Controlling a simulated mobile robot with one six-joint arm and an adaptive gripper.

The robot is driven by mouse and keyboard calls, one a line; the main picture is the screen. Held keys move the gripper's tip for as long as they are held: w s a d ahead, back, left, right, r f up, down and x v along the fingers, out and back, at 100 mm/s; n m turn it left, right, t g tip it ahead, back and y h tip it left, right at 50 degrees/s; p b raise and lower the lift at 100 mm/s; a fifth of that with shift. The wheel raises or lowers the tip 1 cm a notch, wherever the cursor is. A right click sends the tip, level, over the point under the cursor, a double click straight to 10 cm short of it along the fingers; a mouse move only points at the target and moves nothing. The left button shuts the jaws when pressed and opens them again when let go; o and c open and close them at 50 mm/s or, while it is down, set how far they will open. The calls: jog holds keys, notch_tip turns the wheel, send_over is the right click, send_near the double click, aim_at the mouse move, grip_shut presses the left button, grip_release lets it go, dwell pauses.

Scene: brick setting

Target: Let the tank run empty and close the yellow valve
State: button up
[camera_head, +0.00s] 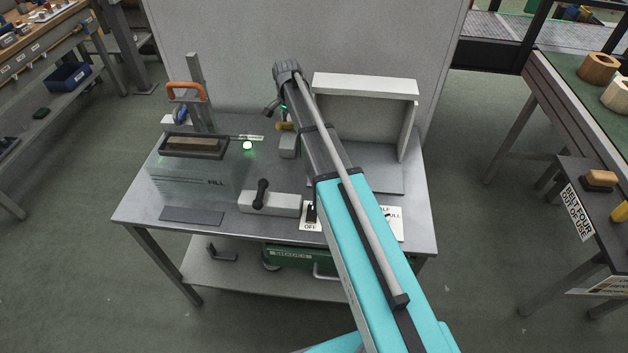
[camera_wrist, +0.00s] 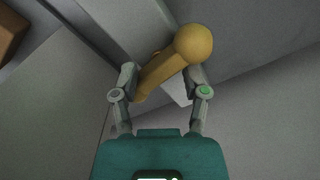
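The yellow valve handle (camera_head: 285,126) shows at the back of the steel table, partly behind my arm. In the wrist view the yellow handle (camera_wrist: 172,68), with its round knob, slants between my fingers. My gripper (camera_head: 277,105) is at the handle; in the wrist view my gripper (camera_wrist: 161,78) has its fingers spread on either side of it. Whether a finger touches it I cannot tell. The clear tank (camera_head: 190,183), marked "FILL", stands at the table's left; its water level is not clear. A green light (camera_head: 247,145) glows beside it.
A block with a black lever (camera_head: 262,194) lies at the table's front, beside a switch marked "OFF" (camera_head: 311,213). A grey stand (camera_head: 366,84) is behind my arm at right. An orange handle (camera_head: 186,91) rises behind the tank.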

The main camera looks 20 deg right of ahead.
aim_at(290, 123)
jog(key=n, duration=0.4)
jog(key=shift+n, duration=0.3)
notch_tip(290, 123, up, 14)
jog(key=p, duration=1.4)
jog(key=s+f+n+b, duration=0.2)
jog(key=s+f+b, duration=0.1)
jog(key=s, duration=0.7)
jog(key=s+f+n+b, duration=0.2)
jog(key=s+f+b, duration=0.2)
jog(key=s, duration=0.6)
jog(key=s+f+n+b, duration=0.2)
jog(key=s+f+b, duration=0.1)
jog(key=s, duration=0.7)
jog(key=shift+a+f+b, duration=0.2)
jog(key=shift+f+b, duration=0.1)
jog(key=shift+s, duration=0.15)
jog(key=shift+d, duration=0.15)
